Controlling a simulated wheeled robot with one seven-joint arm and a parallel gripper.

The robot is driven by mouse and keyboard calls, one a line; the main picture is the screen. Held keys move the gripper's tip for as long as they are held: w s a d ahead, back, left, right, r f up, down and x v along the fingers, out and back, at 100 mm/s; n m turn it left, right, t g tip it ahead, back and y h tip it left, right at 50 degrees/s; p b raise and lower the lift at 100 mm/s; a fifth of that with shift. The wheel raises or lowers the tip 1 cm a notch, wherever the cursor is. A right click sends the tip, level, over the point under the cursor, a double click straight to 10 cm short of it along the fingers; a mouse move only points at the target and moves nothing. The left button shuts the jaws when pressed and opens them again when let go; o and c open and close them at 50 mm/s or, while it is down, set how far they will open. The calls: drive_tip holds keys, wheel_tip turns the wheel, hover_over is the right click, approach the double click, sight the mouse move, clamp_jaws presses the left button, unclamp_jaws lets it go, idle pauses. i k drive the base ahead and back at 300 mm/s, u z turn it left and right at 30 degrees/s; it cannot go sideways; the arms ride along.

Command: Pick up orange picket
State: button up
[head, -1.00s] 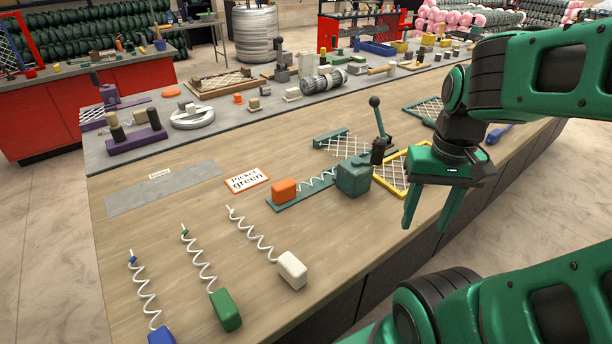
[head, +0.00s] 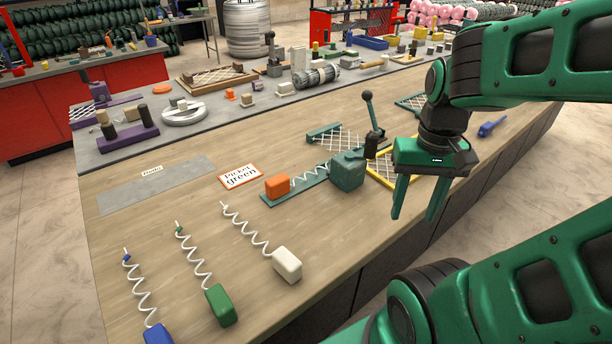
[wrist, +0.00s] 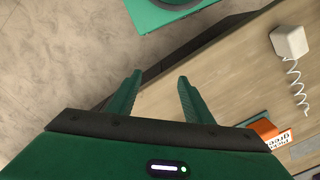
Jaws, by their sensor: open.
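The orange picket is a white zigzag wire with an orange block (head: 277,186) at its left end. It lies along a narrow green plate (head: 290,195), and its right end meets a dark green block (head: 347,170). The orange block also shows at the lower right of the wrist view (wrist: 263,127). My gripper (head: 415,203) is open and empty, in the air in front of and to the right of the picket, by the table's front edge.
Pickets with white (head: 288,264), green (head: 219,305) and blue (head: 158,335) blocks lie at the front left. A sign reading "Picket green" (head: 240,176) lies beside the orange block. A black lever (head: 372,125) stands behind the green block, and a yellow-framed mesh (head: 380,180) lies near my gripper.

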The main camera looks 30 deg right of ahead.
sight(277, 186)
drive_tip(key=u, duration=0.05)
drive_tip(key=k, duration=1.1)
drive_tip(key=z, duration=0.65)
drive_tip(key=i, duration=1.35)
drive_tip(key=u, duration=0.4)
